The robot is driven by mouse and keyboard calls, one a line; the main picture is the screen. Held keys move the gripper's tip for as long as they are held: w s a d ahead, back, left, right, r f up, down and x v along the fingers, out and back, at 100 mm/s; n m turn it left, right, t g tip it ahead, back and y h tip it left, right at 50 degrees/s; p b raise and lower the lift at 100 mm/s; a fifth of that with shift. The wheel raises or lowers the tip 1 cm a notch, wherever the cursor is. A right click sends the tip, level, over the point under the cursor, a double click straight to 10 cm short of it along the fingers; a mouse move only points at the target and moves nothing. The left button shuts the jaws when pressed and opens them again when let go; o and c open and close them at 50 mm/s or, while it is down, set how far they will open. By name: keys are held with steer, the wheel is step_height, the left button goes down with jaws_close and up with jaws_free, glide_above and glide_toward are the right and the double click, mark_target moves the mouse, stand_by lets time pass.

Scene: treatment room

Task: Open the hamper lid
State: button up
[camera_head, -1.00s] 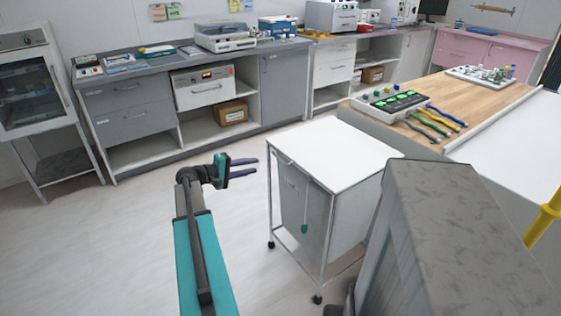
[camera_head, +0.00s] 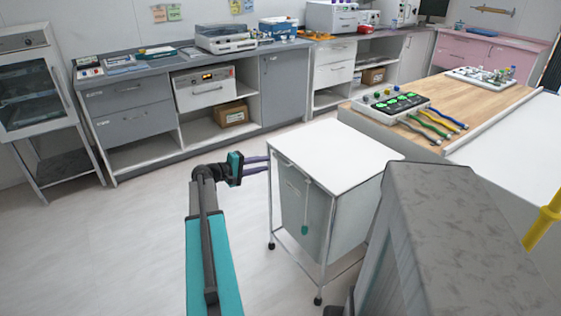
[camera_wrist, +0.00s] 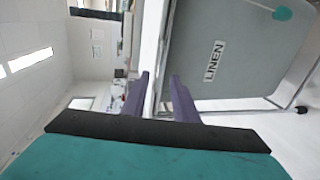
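The hamper has a flat white lid (camera_head: 340,152) and grey sides (camera_head: 308,212) in a metal frame. The lid lies level and closed. A teal-ended strap (camera_head: 305,229) hangs down the front; its teal end also shows in the wrist view (camera_wrist: 283,13). My gripper (camera_head: 268,164) is at the left corner of the hamper, at about lid height. In the wrist view, the purple fingers (camera_wrist: 161,98) are apart, with the white lid edge (camera_wrist: 152,55) in line with the gap between them. Whether they touch the lid, I cannot tell.
A grey-topped block (camera_head: 465,220) stands close to the hamper's right side. A wooden-topped table (camera_head: 470,105) is behind it. Grey cabinets (camera_head: 130,110) line the back wall. The floor (camera_head: 130,240) to the left is clear.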

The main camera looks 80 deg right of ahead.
mark_target(281, 161)
steer(key=p+x, duration=0.1)
steer(key=x, duration=0.8)
steer(key=shift+s, duration=0.15)
steer(key=shift+f, duration=0.1)
jaws_close()
